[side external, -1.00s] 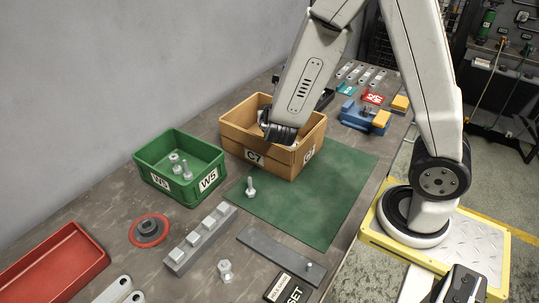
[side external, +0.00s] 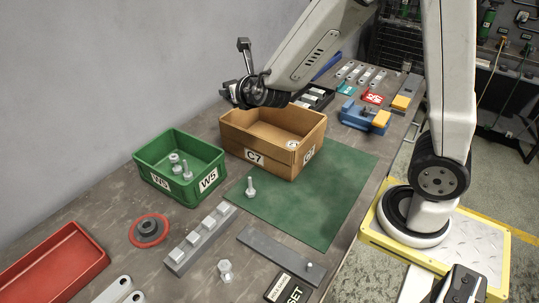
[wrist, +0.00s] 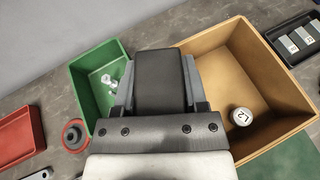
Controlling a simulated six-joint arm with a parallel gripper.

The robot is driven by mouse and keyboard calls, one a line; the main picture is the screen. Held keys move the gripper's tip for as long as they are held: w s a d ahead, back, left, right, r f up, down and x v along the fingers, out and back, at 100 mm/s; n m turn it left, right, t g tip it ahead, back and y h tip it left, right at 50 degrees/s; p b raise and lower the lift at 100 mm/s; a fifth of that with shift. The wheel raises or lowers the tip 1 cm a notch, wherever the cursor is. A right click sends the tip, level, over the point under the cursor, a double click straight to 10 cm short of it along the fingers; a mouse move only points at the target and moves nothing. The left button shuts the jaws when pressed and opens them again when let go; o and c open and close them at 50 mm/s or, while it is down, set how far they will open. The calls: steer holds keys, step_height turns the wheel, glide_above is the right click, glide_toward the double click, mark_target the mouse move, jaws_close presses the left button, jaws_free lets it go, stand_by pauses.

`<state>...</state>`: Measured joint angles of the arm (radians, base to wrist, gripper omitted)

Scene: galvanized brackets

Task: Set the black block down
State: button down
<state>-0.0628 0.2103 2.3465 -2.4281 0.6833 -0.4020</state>
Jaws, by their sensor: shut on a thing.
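My gripper (wrist: 160,70) is shut on a black block (wrist: 162,82), which fills the space between the two fingers in the wrist view. In the wrist view the block appears over the gap between the green bin (wrist: 82,100) and the tan box (wrist: 275,60), covering part of both. Its underside is hidden.
A pale cylinder marked L2 (wrist: 241,116) lies in the tan box. The green bin marked W5 (side external: 160,178) holds bolts. A bolt (side external: 250,188) stands on the green mat (side external: 310,200), which is otherwise clear. A red tray (side external: 50,265) lies front left.

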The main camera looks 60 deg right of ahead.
steer(key=s+d+f+m+g+h, duration=0.2)
steer(key=d+f, duration=0.1)
steer(key=d, duration=0.6)
steer(key=s+d+f+m+g+h, duration=0.1)
steer(key=s+d+f+m+h, duration=0.15)
steer(key=d, duration=0.65)
steer(key=s+d+f+m+g+h, duration=0.1)
steer(key=s+d+f+m+g, duration=0.1)
steer(key=s+d+f, duration=0.3)
steer(key=s+d+f+m+g+h, duration=0.1)
steer(key=s+d+f, duration=0.4)
steer(key=d, duration=0.5)
steer(key=shift+s+m+g+h, duration=0.35)
steer(key=shift+s+m+g, duration=0.15)
steer(key=shift+m+g, duration=0.3)
glide_above(335, 135)
steer(key=shift+w+d+f, duration=0.1)
steer(key=shift+d+f, duration=0.05)
steer(key=shift+f, duration=2.05)
steer(key=shift+f, duration=0.15)
steer(key=shift+f, duration=1.65)
steer(key=shift+f, duration=0.4)
